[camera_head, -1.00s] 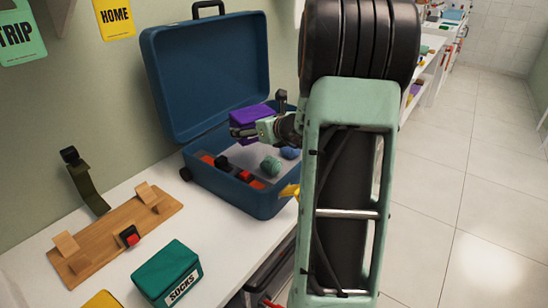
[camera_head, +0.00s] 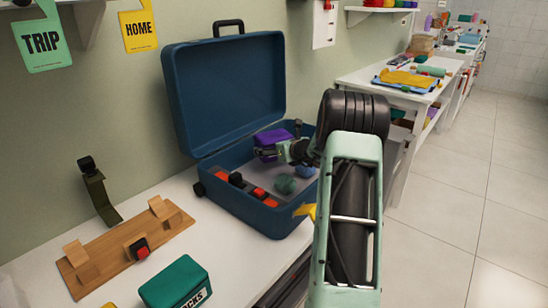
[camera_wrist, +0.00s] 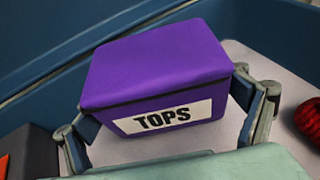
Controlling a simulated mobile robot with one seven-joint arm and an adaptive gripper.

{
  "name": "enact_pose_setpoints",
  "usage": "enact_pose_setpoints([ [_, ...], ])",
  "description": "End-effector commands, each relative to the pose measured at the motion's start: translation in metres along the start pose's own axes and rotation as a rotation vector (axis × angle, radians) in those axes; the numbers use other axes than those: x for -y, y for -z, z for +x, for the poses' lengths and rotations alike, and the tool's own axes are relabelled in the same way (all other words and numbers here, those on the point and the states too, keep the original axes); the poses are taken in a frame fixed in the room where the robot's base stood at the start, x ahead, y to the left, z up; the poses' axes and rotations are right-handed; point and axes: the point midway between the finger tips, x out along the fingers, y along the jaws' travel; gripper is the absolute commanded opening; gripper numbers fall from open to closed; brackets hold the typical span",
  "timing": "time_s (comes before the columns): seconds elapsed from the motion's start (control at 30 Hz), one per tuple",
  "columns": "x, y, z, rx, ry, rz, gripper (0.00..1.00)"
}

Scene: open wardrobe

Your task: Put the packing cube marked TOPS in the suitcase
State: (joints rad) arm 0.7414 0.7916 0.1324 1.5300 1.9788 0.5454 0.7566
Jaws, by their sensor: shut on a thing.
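The purple packing cube marked TOPS (camera_wrist: 155,70) is between the two fingers of my gripper (camera_wrist: 168,124), which is shut on it. In the head view the purple cube (camera_head: 272,138) is within the open blue suitcase (camera_head: 262,210), towards the back near the raised lid (camera_head: 225,90). My gripper (camera_head: 278,152) reaches in from the right. The wrist view shows the pale suitcase floor around the cube; whether the cube touches it I cannot tell. My arm hides the suitcase's right end.
On the table are a wooden rack (camera_head: 125,246) and a green SOCKS cube (camera_head: 176,283). A yellow tab (camera_head: 305,210) sticks out at the suitcase's front.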

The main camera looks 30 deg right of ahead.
Motion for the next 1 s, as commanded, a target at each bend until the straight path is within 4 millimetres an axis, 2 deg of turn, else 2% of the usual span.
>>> enact_pose_setpoints([
  [0.17,0.004,0.006,0.01,0.001,0.0,0.0,0.59],
  [0.33,0.003,0.032,0.019,0.0,0.0,0.0,0.59],
  [0.77,0.004,0.036,0.021,0.002,0.001,-0.001,0.59],
  [0.8,0.004,0.037,0.021,0.0,0.001,-0.001,0.92],
  [0.87,0.004,0.036,0.021,0.0,0.001,0.0,0.99],
  [1.0,0.004,0.036,0.021,0.0,0.001,0.0,1.0],
])
